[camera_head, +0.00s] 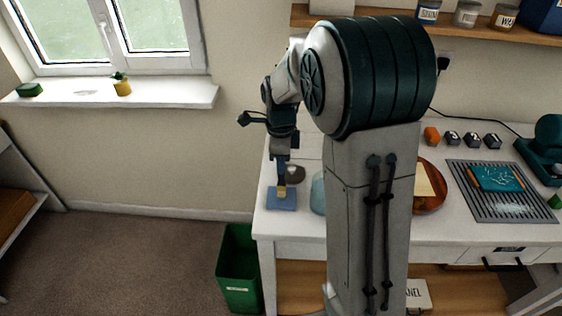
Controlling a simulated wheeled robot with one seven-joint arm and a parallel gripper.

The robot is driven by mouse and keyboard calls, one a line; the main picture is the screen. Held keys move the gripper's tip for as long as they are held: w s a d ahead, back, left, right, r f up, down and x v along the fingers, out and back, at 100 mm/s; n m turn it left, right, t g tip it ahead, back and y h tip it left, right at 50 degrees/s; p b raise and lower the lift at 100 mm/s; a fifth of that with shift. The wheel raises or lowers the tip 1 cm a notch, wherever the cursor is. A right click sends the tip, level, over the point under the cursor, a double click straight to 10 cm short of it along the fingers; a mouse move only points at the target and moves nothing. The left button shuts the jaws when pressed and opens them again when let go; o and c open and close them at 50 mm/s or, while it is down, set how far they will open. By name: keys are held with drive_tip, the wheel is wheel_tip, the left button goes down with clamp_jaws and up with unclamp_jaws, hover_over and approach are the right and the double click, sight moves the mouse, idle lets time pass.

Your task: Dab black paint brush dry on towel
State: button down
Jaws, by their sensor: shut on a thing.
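A folded blue towel (281,200) lies flat near the left front corner of the white table. My gripper (282,175) points down over it and is shut on a brush (281,190). The brush hangs upright with its pale lower end at the towel. I cannot tell whether the bristles press on the cloth or hover just above it. The paint on the bristles is too small to make out. A dark round dish (295,174) sits just behind the towel, partly hidden by the gripper.
A pale glass jar (318,194) stands right of the towel, partly behind my arm. A round wooden board (430,203), a grey ridged mat (497,207) and several small numbered blocks (452,138) are farther right. A green bin (238,262) stands left of the table (275,230).

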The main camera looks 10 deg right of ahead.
drive_tip(key=shift+r+p, duration=2.6)
drive_tip(key=shift+r, duration=0.9)
drive_tip(key=shift+s+f, duration=0.1)
